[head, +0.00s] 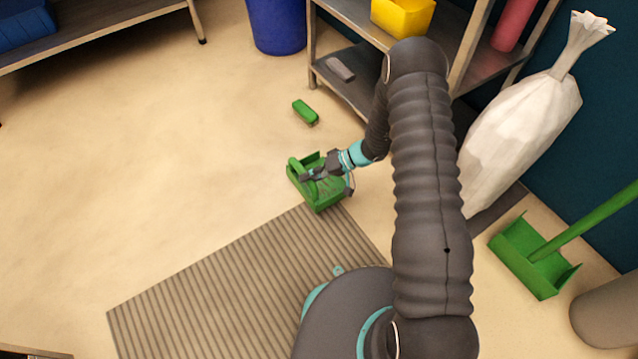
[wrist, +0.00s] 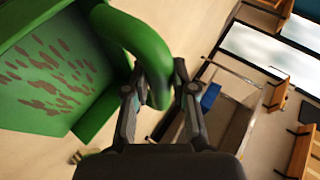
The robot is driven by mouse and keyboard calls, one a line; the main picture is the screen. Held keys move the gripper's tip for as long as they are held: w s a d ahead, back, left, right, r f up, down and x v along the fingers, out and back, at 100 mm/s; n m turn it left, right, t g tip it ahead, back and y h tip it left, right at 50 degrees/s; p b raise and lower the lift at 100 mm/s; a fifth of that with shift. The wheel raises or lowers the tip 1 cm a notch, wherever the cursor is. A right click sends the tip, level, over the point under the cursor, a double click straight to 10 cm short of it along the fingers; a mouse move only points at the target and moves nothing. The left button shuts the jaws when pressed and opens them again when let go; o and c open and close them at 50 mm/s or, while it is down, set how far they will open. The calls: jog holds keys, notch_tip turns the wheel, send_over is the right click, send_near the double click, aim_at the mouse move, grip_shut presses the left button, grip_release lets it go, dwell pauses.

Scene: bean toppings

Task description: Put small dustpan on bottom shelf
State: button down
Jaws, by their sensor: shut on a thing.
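The small green dustpan (head: 330,194) is at the near side of the shelf unit, above or at the floor; its height is hard to tell. In the wrist view its pan (wrist: 50,80) shows reddish-brown specks. My gripper (head: 308,176) is shut on the dustpan's handle, which shows between the fingers in the wrist view (wrist: 157,85). The bottom shelf (head: 352,85) of the metal unit is behind my arm, low above the floor, with a grey object (head: 340,69) on its left part. My arm hides much of its right part.
A green brush (head: 305,112) lies on the floor before the shelf. A blue bin (head: 276,25) stands left of it. A white sack (head: 520,130) and a long-handled green dustpan (head: 530,255) are at right. A ribbed mat (head: 230,285) lies in front. Floor at left is clear.

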aim_at(318, 183)
jog(key=shift+w+d+f, duration=0.3)
jog(key=shift+d+f, duration=0.15)
jog(key=shift+f, duration=0.55)
jog(key=shift+w+d+f, duration=0.3)
jog(key=shift+d+f, duration=0.1)
jog(key=shift+f, duration=0.6)
jog(key=shift+w+d+f, duration=0.3)
jog(key=shift+d+f, duration=0.15)
jog(key=shift+f, duration=0.55)
jog(key=c, duration=1)
grip_release()
jog(key=shift+b, duration=0.3)
jog(key=shift+o, duration=0.2)
